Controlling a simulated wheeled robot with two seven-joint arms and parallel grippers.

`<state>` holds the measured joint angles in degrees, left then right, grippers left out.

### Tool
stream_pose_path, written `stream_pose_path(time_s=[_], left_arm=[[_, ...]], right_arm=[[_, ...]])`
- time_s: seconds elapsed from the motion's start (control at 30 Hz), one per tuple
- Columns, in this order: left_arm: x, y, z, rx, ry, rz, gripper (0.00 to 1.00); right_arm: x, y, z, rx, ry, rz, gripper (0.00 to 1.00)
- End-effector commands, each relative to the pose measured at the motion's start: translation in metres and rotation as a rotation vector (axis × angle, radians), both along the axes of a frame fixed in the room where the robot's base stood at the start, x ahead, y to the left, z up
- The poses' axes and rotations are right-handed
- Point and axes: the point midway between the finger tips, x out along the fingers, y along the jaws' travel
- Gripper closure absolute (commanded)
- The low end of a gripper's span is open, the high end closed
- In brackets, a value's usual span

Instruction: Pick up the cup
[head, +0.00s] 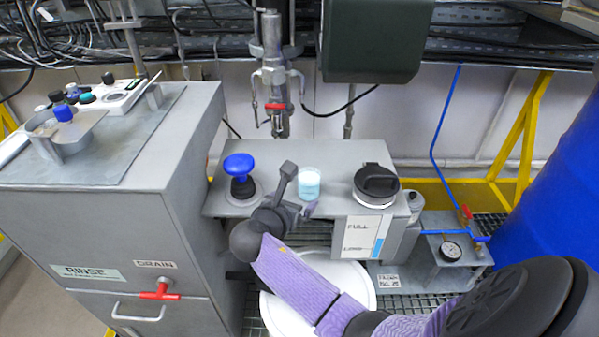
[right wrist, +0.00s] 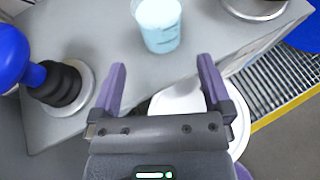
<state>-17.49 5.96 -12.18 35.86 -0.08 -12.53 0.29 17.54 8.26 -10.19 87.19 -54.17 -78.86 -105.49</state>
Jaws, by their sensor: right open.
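The cup (head: 309,183) is a small clear cup with light blue liquid, standing upright on the grey metal bench top (head: 335,155). In the right wrist view the cup (right wrist: 160,24) is at the top, ahead of the fingers and between their lines. My right gripper (head: 299,190) is beside the cup in the head view, on its near left side. In the right wrist view my right gripper (right wrist: 160,80) is open, with nothing between its purple fingers. My left gripper is not in view.
A blue-knobbed plunger (head: 239,170) stands left of the cup. A black-lidded container (head: 376,185) stands to the right. A red-handled valve fixture (head: 277,105) hangs behind. A round white lid or bucket (head: 345,277) is below the bench's front edge.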

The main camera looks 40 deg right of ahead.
Motion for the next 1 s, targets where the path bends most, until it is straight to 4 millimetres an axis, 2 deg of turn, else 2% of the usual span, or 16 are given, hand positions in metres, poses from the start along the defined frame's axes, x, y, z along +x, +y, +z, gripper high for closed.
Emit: stream_pose_path(time_s=[0.1, 0.33, 0.43, 0.63, 0.67, 1.0], left_arm=[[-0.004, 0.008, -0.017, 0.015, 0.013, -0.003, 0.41], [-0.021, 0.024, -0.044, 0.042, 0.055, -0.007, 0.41], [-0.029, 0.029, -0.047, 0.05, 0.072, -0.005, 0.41], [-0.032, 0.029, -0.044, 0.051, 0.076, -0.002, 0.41], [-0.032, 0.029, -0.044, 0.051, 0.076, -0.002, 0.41], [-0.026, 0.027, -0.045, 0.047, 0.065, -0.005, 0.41]], right_arm=[[0.01, -0.021, -0.015, -0.002, 0.001, -0.002, 0.0], [0.031, -0.064, -0.029, 0.001, 0.001, -0.002, 0.0], [0.035, -0.073, -0.03, 0.001, 0.001, -0.001, 0.0], [0.036, -0.074, -0.027, 0.001, -0.001, 0.001, 0.0], [0.036, -0.074, -0.027, 0.002, -0.002, 0.0, 0.04], [0.036, -0.073, -0.028, 0.003, -0.001, 0.0, 0.76]])
